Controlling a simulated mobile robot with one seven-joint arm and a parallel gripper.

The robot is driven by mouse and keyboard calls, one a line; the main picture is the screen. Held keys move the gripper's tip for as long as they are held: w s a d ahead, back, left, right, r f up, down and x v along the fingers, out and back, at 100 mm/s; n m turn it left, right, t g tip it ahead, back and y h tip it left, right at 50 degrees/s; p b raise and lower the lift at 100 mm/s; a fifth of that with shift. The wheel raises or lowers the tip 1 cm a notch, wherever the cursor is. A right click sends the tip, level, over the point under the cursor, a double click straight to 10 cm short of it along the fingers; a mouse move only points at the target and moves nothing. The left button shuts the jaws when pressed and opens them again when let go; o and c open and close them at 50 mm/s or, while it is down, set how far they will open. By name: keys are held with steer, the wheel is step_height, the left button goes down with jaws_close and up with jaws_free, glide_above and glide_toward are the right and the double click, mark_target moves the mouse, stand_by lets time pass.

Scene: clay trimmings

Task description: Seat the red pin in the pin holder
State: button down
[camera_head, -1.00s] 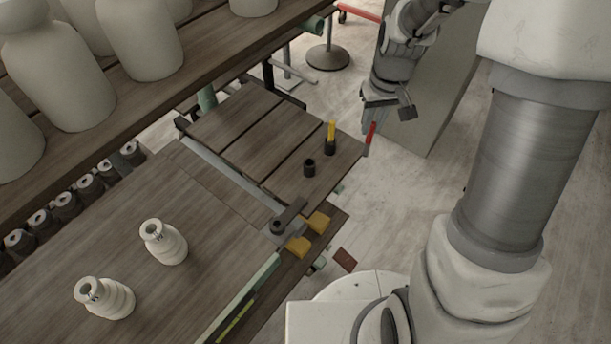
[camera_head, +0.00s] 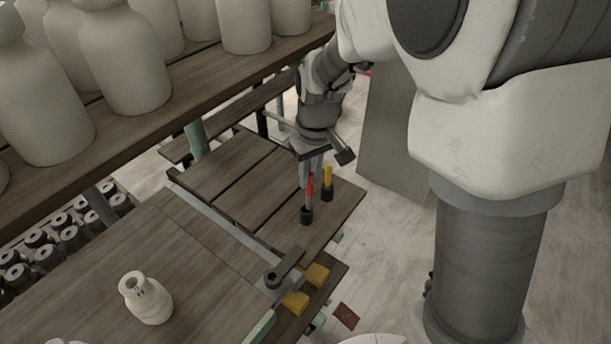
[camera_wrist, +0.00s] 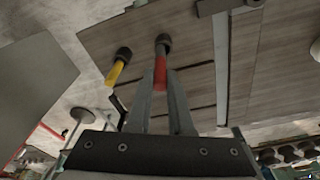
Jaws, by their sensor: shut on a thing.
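The red pin (camera_head: 310,187) stands about upright between the fingers of my gripper (camera_head: 309,174). In the wrist view the gripper (camera_wrist: 161,82) is shut on the red pin (camera_wrist: 160,76). The black pin holder (camera_head: 306,216) stands on the slatted wooden table directly below the pin. The pin's lower end meets the holder's mouth in both views; the holder also shows in the wrist view (camera_wrist: 163,42). How deep the pin sits inside is hidden.
A yellow pin (camera_head: 328,176) stands in a second black holder (camera_head: 327,194) close beside the red pin. A cream bottle (camera_head: 146,298), yellow blocks (camera_head: 317,275) and a metal rail (camera_head: 225,227) are nearer. Large pale jars fill the shelf at the upper left.

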mark_target(306, 208)
steer(key=shift+a+f, duration=0.25)
steer(key=shift+a, duration=0.1)
steer(key=shift+f, duration=2)
steer(key=shift+f+b, duration=0.1)
steer(key=shift+b, duration=0.2)
steer(key=shift+f, duration=0.15)
steer(key=c, duration=0.8)
jaws_free()
steer(key=shift+r, duration=0.2)
